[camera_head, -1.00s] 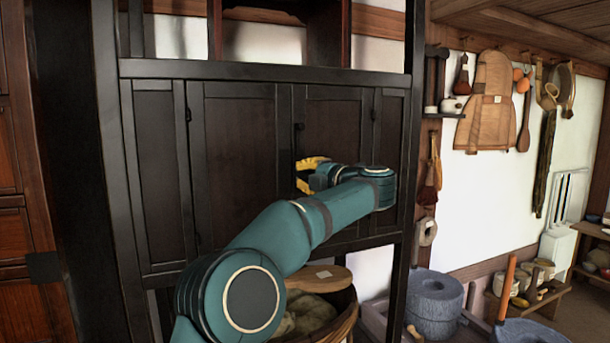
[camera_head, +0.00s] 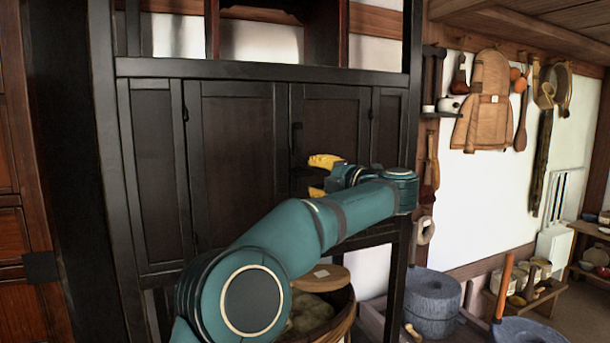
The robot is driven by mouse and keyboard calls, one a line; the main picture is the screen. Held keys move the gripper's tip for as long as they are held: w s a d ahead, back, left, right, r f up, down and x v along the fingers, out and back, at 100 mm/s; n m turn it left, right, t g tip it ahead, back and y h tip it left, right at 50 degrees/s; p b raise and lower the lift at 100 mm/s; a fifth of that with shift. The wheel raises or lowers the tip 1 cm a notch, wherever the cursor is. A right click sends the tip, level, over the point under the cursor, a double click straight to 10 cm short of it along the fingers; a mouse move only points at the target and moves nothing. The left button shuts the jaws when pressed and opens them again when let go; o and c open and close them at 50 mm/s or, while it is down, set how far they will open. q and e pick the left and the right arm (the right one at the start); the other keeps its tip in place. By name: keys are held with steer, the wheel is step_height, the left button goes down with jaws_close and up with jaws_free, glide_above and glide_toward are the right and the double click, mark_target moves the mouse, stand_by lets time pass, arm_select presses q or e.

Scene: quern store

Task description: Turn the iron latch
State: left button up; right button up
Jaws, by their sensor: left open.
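The iron latch (camera_head: 297,138) is a small dark upright piece on the seam between the two middle doors of the dark wooden cabinet (camera_head: 262,68). It is hard to make out against the dark wood. My left gripper (camera_head: 314,176) has yellow fingers, spread apart and empty. It is just below and to the right of the latch, in front of the right door (camera_head: 336,120), and appears apart from the latch. My teal left arm crosses the lower part of the cabinet. My right gripper is not in view.
A basket (camera_head: 345,316) with a wooden lid or board (camera_head: 322,278) stands below the cabinet doors. A grey stone quern (camera_head: 430,300) stands to the right. Tools and an apron (camera_head: 484,100) hang on the white wall.

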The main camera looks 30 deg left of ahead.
arm_select(q)
steer(key=v, duration=0.7)
